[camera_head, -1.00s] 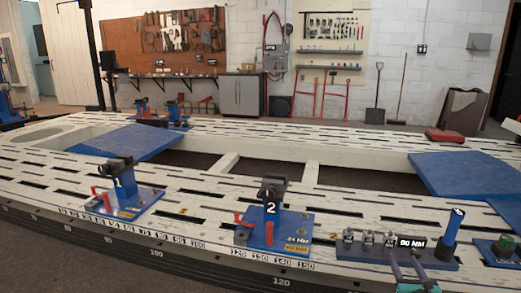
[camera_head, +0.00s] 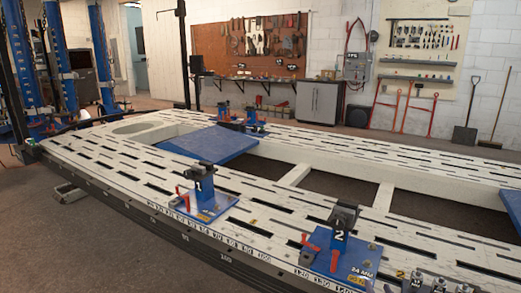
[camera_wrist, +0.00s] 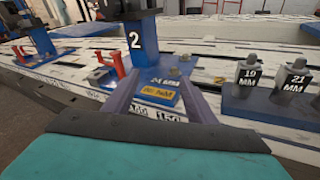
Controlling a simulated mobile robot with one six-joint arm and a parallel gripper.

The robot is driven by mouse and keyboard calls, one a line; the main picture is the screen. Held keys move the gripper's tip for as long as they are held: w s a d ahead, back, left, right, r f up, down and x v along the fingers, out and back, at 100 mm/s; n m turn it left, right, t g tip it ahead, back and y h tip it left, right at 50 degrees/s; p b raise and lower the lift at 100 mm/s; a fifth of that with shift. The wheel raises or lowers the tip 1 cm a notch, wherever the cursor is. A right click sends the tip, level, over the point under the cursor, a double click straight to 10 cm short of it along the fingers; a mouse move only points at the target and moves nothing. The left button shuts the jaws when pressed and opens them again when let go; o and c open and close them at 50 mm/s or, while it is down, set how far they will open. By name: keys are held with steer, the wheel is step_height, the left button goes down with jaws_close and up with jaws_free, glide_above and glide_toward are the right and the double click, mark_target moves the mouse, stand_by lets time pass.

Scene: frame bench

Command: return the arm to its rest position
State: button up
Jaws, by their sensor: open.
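My gripper (camera_wrist: 160,82) shows in the wrist view, its two grey-purple fingers apart with nothing held between them. Its dark edge and teal body fill the bottom of that view. Beyond the fingers stands the clamp marked 2 (camera_wrist: 135,40) on its blue base plate, which also shows in the head view (camera_head: 338,240). I cannot tell the exact gap between fingers and plate. My gripper is not seen in the head view.
The long white slotted frame bench (camera_head: 120,160) spans the view. Clamp 1 (camera_head: 205,185) stands on it. Sockets marked 19 (camera_wrist: 248,75) and 21 (camera_wrist: 296,78) stand on a blue holder right of my fingers. Open floor (camera_head: 50,235) lies at the left.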

steer(key=w+a+f+m+g+p, duration=0.2)
steer(key=a+m+p, duration=0.15)
steer(key=a, duration=0.55)
steer(key=s+a+f+m+g+p, duration=0.3)
steer(key=s+a+f+m+p, duration=0.15)
steer(key=a, duration=0.25)
steer(key=s+a+f+m+g+p, duration=0.3)
steer(key=s+a+f+m+p, duration=0.15)
steer(key=a, duration=0.25)
steer(key=s+a+f+m+g+y, duration=0.1)
steer(key=s+a+m+g, duration=0.2)
steer(key=s+m, duration=0.3)
steer(key=s+a+f+m+g+y+p, duration=0.1)
steer(key=s+a+m+g, duration=0.2)
steer(key=s, duration=0.9)
steer(key=s+a+f+m+g, duration=0.2)
steer(key=s+a+m+g, duration=0.1)
steer(key=s+m+g, duration=0.4)
steer(key=s+m, duration=0.2)
steer(key=s, duration=0.1)
steer(key=shift+m+y, duration=0.35)
steer(key=shift+y, duration=0.05)
